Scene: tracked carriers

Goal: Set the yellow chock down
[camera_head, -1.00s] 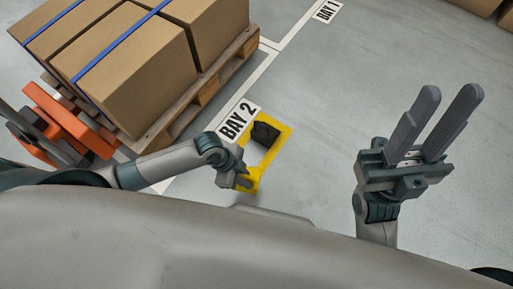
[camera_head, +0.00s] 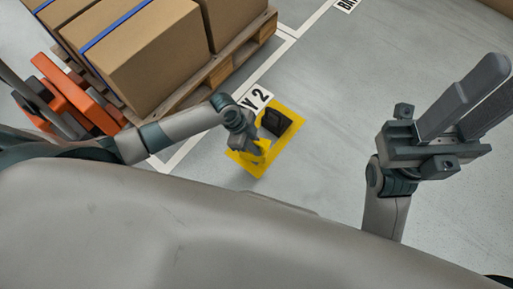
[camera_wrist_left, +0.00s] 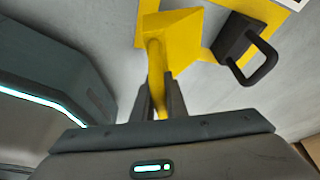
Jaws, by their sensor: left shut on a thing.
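My left gripper (camera_head: 249,148) is shut on the handle of the yellow chock (camera_head: 262,157), over the near left part of a yellow floor outline (camera_head: 291,137). In the left wrist view the chock (camera_wrist_left: 172,35) hangs out beyond the fingers (camera_wrist_left: 159,102), its handle between them. Whether its base touches the floor is not clear. A black chock (camera_head: 276,122) with a handle stands inside the outline and also shows in the left wrist view (camera_wrist_left: 234,37). My right gripper (camera_head: 490,80) is open and empty, raised at the right.
A wooden pallet (camera_head: 216,72) with strapped cardboard boxes (camera_head: 157,58) stands at the upper left. An orange pallet jack (camera_head: 68,88) is beside it. A partly covered bay label (camera_head: 256,99) and white lines mark the floor. Grey floor right of the outline is clear.

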